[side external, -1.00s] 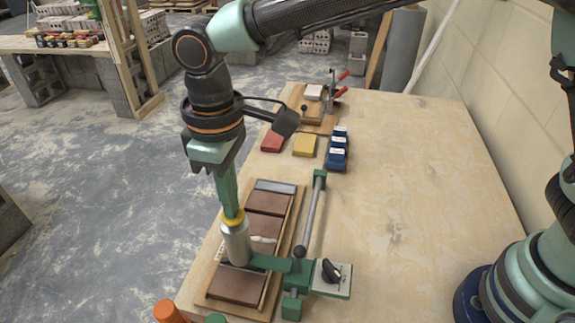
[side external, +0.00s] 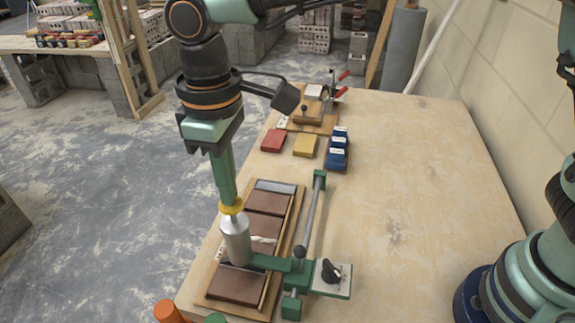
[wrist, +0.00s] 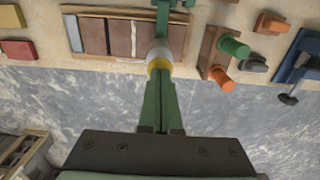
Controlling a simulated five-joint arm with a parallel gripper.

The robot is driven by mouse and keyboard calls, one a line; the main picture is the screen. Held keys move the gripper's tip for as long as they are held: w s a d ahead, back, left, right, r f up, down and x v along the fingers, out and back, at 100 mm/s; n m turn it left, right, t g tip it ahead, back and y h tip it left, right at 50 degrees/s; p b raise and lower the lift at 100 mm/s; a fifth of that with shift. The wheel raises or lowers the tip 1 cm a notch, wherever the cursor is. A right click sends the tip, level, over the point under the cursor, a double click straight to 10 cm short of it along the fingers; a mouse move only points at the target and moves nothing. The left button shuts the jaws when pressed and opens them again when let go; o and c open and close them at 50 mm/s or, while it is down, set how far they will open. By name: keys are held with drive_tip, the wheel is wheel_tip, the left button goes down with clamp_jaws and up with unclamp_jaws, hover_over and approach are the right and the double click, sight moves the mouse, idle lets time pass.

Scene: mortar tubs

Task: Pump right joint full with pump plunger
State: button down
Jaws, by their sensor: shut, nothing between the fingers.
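The pump (side external: 236,240) is a silver cylinder with a yellow plunger top (side external: 232,207), held upright on a green bracket (side external: 272,263) over a brick panel (side external: 236,284). Its yellow top also shows in the wrist view (wrist: 160,64). My gripper (side external: 229,198) is shut and empty, its green fingers pointing down at the plunger top, touching or nearly so. A pale neck shows between yellow top and cylinder. A whitish mortar strip (side external: 264,239) lies in one joint of the panel; it also shows in the wrist view (wrist: 133,38). The pump hides the panel area behind it.
A grey rail (side external: 311,220) runs along the panel with a black-knobbed block (side external: 332,275). Red (side external: 273,140), yellow (side external: 305,145) and blue (side external: 338,150) blocks sit farther back, before a clamp board (side external: 318,112). An orange handle (side external: 168,312) stands in front. The table's right side is clear.

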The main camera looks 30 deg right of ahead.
idle(0.3)
wheel_tip(320, 180, up, 7)
idle(0.7)
drive_tip(key=w+d+r+m+t+y, duration=0.1)
drive_tip(key=d+m, duration=0.1)
drive_tip(key=d, duration=0.7)
drive_tip(key=w+d+r+m+t, duration=0.1)
drive_tip(key=d+m+t, duration=0.1)
drive_tip(key=d, duration=0.8)
drive_tip(key=s+d+f+m+t, duration=0.1)
drive_tip(key=s+d+f+m, duration=0.1)
drive_tip(key=d, duration=0.5)
drive_tip(key=s+d+f+m+t+h, duration=0.1)
drive_tip(key=s+d+f+m, duration=0.2)
drive_tip(key=d, duration=0.4)
drive_tip(key=shift+s+d+t, duration=0.2)
drive_tip(key=shift+s+t, duration=0.1)
drive_tip(key=shift+s, duration=0.55)
